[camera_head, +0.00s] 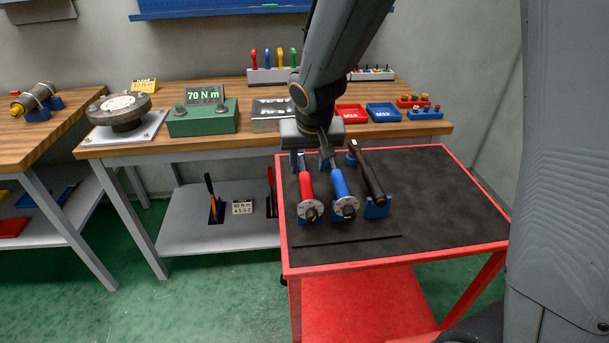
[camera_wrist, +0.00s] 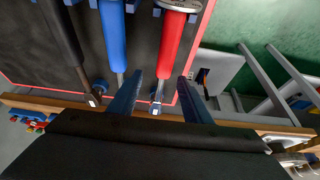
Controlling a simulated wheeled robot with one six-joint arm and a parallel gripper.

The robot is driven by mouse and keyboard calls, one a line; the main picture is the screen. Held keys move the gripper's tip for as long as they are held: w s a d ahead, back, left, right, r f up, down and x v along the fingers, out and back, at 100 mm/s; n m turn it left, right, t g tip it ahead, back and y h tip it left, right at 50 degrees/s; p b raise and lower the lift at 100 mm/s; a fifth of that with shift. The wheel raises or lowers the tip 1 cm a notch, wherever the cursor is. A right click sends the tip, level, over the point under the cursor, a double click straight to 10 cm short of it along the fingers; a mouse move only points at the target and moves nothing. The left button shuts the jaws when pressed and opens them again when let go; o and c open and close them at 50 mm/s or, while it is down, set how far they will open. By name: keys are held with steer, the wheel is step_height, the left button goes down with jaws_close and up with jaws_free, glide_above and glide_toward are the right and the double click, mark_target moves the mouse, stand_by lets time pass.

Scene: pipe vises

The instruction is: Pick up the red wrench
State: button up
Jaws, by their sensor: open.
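The red wrench (camera_head: 306,186) lies in a blue holder at the left of the black-topped red cart. Its round dial end points toward the front of the cart. In the wrist view its red handle (camera_wrist: 171,42) runs down to a thin shaft and small head. My gripper (camera_head: 312,162) is over the far end of the wrenches. In the wrist view my gripper (camera_wrist: 159,80) is open, its two fingers on either side of the red wrench's shaft end. I cannot tell how high the fingers are above it.
A blue wrench (camera_head: 342,186) lies close to the right of the red one, and a black wrench (camera_head: 370,178) beyond it. The wooden workbench (camera_head: 245,142) stands behind, with a green 70 N m display box (camera_head: 203,119). The right side of the cart mat (camera_head: 440,195) is bare.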

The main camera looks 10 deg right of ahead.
mark_target(304, 174)
steer(key=x, duration=0.6)
steer(key=shift+a+f+b, duration=0.25)
steer(key=shift+a+b, duration=0.05)
steer(key=shift+w, duration=0.1)
jaws_close()
